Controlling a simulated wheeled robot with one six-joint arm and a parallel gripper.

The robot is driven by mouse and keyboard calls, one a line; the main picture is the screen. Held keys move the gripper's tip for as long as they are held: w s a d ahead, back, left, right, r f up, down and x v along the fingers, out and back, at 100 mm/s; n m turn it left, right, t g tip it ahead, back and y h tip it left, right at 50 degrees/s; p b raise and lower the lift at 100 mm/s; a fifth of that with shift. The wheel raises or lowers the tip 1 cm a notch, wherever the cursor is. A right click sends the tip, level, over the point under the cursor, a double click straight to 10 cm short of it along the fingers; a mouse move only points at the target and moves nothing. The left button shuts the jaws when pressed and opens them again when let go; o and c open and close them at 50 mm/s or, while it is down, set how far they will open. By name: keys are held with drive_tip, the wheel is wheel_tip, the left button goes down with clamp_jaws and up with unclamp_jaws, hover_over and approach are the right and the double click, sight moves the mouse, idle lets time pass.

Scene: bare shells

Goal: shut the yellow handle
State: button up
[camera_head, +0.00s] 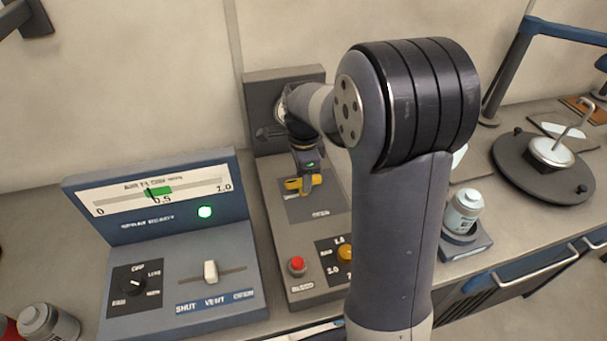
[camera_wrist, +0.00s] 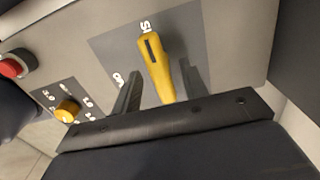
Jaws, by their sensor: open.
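The yellow handle (camera_head: 304,183) sits on a dark label plate on the grey panel right of the blue console. In the wrist view the handle (camera_wrist: 155,62) is a long yellow lever with a dark slot, lying between the two dark fingers of my gripper (camera_wrist: 160,88). The fingers stand apart, with a gap on each side of the handle. In the head view my gripper (camera_head: 308,178) is over the handle, and my arm hides part of the panel. The plate's lettering is only partly readable.
A red button (camera_head: 297,264) and a yellow knob (camera_head: 345,253) are on the same panel, nearer the front. The blue console (camera_head: 180,240) with a white slider (camera_head: 210,270) stands to the left. A grey jar (camera_head: 463,212) stands right of my arm.

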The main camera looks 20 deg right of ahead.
wheel_tip(320, 180, up, 11)
idle(0.5)
drive_tip(key=shift+f, duration=0.15)
wheel_tip(320, 180, down, 11)
drive_tip(key=shift+r, duration=0.1)
idle(0.4)
idle(0.5)
